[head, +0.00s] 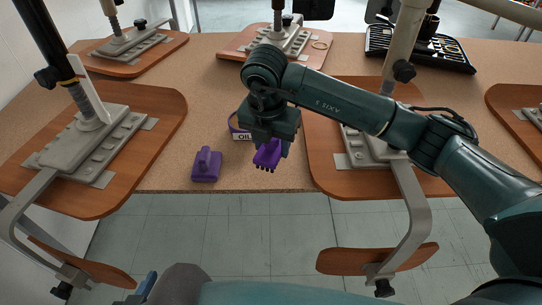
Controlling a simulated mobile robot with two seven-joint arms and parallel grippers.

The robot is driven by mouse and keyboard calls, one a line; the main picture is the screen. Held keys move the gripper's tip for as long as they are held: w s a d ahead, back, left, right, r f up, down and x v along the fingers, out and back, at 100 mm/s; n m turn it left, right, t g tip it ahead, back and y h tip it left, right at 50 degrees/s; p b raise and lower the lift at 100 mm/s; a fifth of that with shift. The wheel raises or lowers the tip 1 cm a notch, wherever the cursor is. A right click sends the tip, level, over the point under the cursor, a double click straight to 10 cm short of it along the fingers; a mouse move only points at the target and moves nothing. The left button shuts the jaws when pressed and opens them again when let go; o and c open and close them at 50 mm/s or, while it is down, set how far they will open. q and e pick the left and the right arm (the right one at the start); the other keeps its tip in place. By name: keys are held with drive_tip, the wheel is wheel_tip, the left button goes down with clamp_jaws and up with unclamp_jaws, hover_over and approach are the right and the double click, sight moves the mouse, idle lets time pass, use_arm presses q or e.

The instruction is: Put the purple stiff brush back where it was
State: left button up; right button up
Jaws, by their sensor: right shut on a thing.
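My right gripper (268,138) points down over the front part of the brown table. It is shut on the purple stiff brush (267,155), whose short dark bristle tufts point down at its lower edge. The gripper hides the upper part of the brush. I cannot tell whether the bristles touch the table. My left gripper is not in view.
A second purple block with an upright grip (206,167) stands left of the held brush. A tin marked OIL (240,130) is partly behind my gripper. Stripped chair seats flank it, left (160,105) and right (330,165). A black tool tray (450,58) lies back right.

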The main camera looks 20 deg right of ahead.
sight(271, 156)
drive_tip(key=shift+f, duration=1.95)
drive_tip(key=shift+f, duration=0.15)
drive_tip(key=o, duration=1)
drive_tip(key=shift+c, duration=0.2)
